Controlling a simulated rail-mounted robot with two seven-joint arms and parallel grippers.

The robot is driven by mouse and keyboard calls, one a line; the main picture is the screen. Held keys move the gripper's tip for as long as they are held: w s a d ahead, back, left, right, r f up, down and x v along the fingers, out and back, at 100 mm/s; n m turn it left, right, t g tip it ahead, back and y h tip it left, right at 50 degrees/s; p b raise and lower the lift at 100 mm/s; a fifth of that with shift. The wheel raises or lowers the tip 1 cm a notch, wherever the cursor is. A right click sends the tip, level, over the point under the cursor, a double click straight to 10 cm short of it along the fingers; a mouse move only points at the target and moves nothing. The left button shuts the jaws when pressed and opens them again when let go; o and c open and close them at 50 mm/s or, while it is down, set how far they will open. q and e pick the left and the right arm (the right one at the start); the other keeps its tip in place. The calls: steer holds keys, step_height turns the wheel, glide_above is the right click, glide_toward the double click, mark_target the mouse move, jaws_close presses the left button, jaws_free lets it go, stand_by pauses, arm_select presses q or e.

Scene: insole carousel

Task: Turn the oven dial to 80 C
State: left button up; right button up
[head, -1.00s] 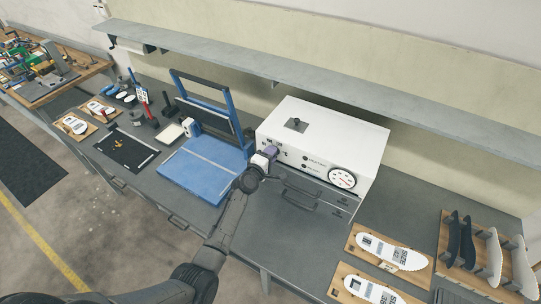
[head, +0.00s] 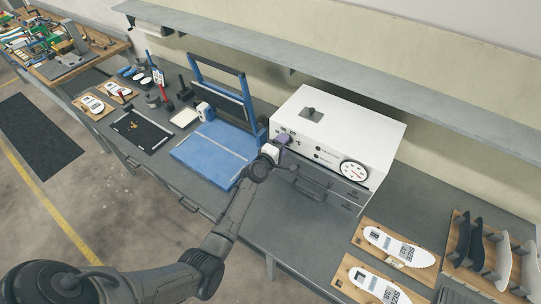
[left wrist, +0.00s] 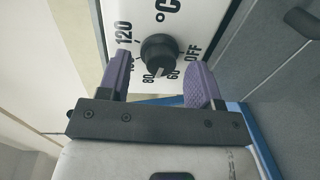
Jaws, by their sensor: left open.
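The white oven (head: 340,125) stands on the grey bench, with its control panel facing me. In the left wrist view the dark round dial (left wrist: 159,50) sits on the white panel, with 120, 80, 60 and OFF printed around it. A mark on its edge lies toward the 80 and 60 side; its exact setting is hard to read. My left gripper (left wrist: 160,78) is open, its two purple fingers on either side of the dial; I cannot tell whether they touch it. In the head view my left gripper (head: 279,144) is at the oven's left front, hiding the dial. My right gripper is out of view.
A blue press (head: 213,150) stands just left of the oven. A round gauge (head: 354,171) and drawer handles are on the oven front. Insole boards (head: 398,250) and an insole rack (head: 462,238) lie to the right. A shelf (head: 330,72) runs above behind.

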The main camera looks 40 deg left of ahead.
arm_select(q)
steer(key=s+d+r, duration=0.1)
steer(key=s, duration=1.1)
steer(key=shift+s+d, duration=0.3)
steer(key=shift+d, duration=0.1)
steer(key=s+d+r+m+g+h+p, duration=0.1)
steer(key=s+d+m+g+h, duration=0.15)
steer(key=d+m+g, duration=0.4)
steer(key=s+d+r+m+g+h, duration=0.1)
steer(key=s+d+m, duration=0.25)
steer(key=m, duration=0.65)
steer(key=s+d+r+m+g+p, duration=0.1)
steer(key=s+d+m+g+p, duration=0.1)
steer(key=s, duration=1)
steer(key=s+d+r+m+g+p, duration=0.1)
steer(key=s+d+m+g+p, duration=0.2)
steer(key=s, duration=0.9)
steer(key=d+y+p, duration=0.1)
steer(key=d+p, duration=0.1)
steer(key=p, duration=0.1)
steer(key=shift+g, duration=0.35)
